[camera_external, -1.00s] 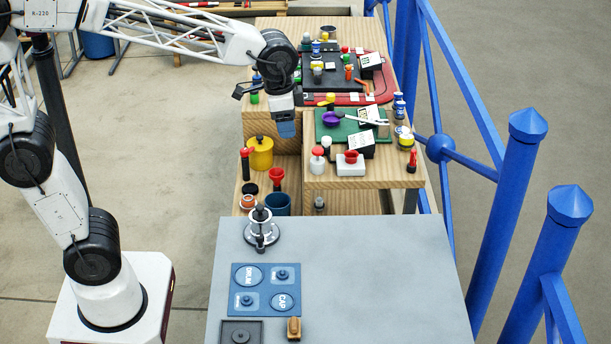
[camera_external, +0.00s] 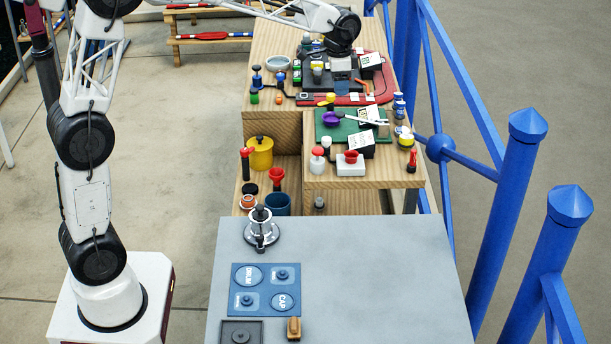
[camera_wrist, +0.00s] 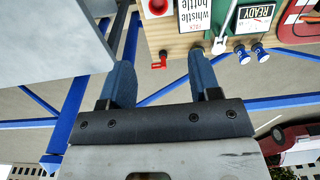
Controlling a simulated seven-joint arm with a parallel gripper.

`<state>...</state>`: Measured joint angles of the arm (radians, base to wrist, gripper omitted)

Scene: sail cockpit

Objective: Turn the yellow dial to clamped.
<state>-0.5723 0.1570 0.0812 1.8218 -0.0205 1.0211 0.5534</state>
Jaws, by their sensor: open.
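Several yellow items show in the external view, and I cannot tell for sure which is the dial. A small yellow knob (camera_external: 331,98) is by the back edge of the green board (camera_external: 328,128). A round yellow-topped piece (camera_external: 406,140) stands near the right edge of the lower wooden top. My gripper (camera_external: 342,88) is above the back of the bench, over the black board (camera_external: 312,78), and partly covers it. In the wrist view my gripper (camera_wrist: 162,65) is open, with nothing between its fingers.
A white card (camera_external: 369,61) stands close right of my gripper. Blue railing (camera_external: 487,220) runs along the right. The grey tabletop's (camera_external: 380,270) right part is clear.

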